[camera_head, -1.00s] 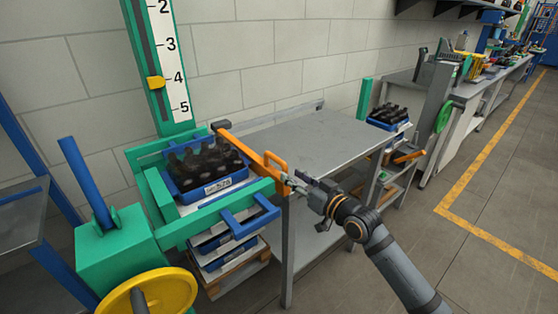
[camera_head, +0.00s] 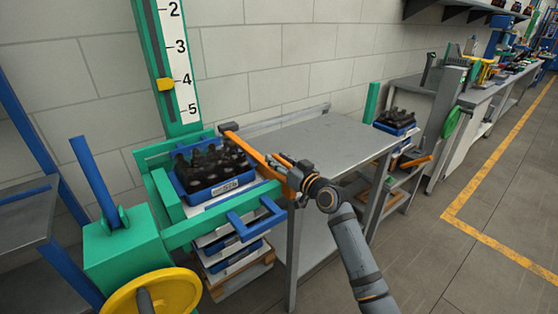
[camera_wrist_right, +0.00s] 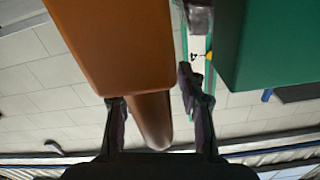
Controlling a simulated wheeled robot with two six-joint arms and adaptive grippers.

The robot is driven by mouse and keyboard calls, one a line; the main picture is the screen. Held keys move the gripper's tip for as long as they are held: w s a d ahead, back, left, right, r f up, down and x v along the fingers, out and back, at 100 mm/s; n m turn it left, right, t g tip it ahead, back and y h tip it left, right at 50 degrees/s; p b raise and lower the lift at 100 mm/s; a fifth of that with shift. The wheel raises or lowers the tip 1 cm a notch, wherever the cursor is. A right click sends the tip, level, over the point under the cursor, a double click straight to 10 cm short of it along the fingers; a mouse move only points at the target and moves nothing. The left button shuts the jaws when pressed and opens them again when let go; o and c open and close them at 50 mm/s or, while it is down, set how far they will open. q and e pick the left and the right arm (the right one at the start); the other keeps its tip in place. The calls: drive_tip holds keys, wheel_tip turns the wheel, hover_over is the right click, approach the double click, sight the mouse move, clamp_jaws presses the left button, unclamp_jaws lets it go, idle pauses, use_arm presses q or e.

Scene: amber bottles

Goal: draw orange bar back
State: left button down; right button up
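The orange bar (camera_head: 250,151) runs along the right side of the green frame (camera_head: 160,203), with a dark block at its far end. My right gripper (camera_head: 279,163) is at the bar's near end and covers its handle in the head view. In the right wrist view, the orange handle (camera_wrist_right: 151,122) lies between the two fingers of my right gripper (camera_wrist_right: 160,110). The fingers are spread wide, with a gap beside the handle on the right. Whether the left finger touches it I cannot tell. My left gripper is not in view.
A blue crate of dark bottles (camera_head: 217,182) sits inside the green frame. A grey table (camera_head: 320,140) lies right of the bar, its top mostly clear. A yellow wheel (camera_head: 150,295) and a blue lever (camera_head: 93,180) stand at the left front.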

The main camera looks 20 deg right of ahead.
clamp_jaws()
idle(0.3)
drive_tip(key=shift+d, duration=0.1)
